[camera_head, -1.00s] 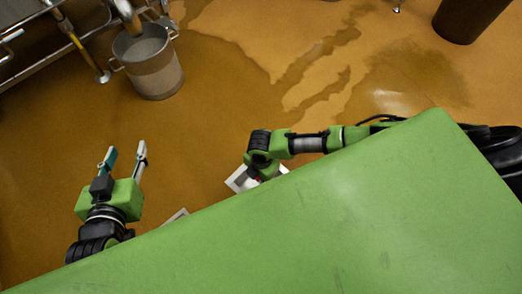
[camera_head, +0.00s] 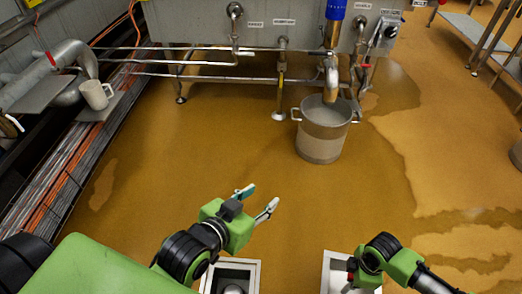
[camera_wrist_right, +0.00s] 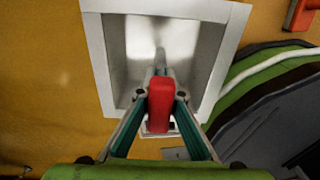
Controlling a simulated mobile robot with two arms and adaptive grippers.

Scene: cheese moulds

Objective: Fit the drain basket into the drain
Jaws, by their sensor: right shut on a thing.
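Two square, pale-rimmed steel frames show low in the head view: the left one (camera_head: 232,263) holds a rounded grey thing, and the right one (camera_head: 336,260) is partly behind my right gripper (camera_head: 352,275). In the right wrist view, my right gripper (camera_wrist_right: 160,105) is shut on a red handle (camera_wrist_right: 160,92), over the near side of a square steel opening with a pale rim (camera_wrist_right: 165,7). A grey part shows beyond the handle. I cannot tell the drain basket's body from the drain. My left gripper (camera_head: 258,198) is open and empty above the floor.
A steel bucket (camera_head: 323,145) stands on the wet brown floor under a pipe outlet. Pipes and a steel tank (camera_head: 265,25) are at the back. A cable channel (camera_head: 70,160) runs along the left. The floor between the grippers and bucket is clear.

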